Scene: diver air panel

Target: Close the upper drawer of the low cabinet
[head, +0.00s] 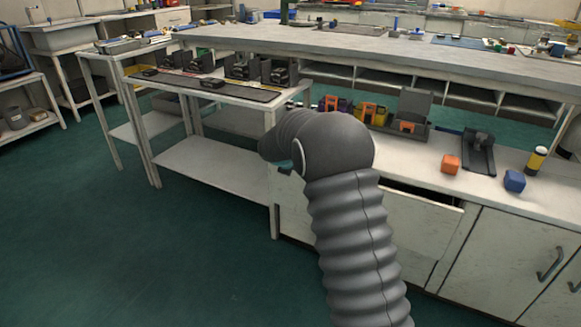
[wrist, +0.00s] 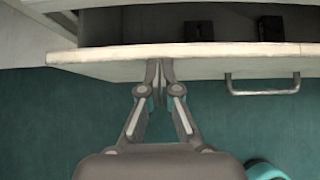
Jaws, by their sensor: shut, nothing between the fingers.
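The low cabinet (head: 500,255) stands at the right in the head view, under a white countertop. Its upper drawer (head: 410,225) is pulled out; a dark gap shows between its front and the countertop. In the wrist view the drawer front (wrist: 110,62) runs across the picture, with a metal handle (wrist: 262,90) at the right. Two dark objects lie in the dark interior. My gripper (wrist: 160,66) is shut and empty, its fingertips at the drawer front, left of the handle. I cannot tell if they touch. In the head view my arm hides the gripper and part of the drawer.
Colored bins, an orange block (head: 451,164), a blue block (head: 514,181) and a yellow-black cylinder (head: 536,160) stand on the countertop. A white shelf table (head: 205,165) stands left of my arm. The green floor (head: 130,250) at left is clear.

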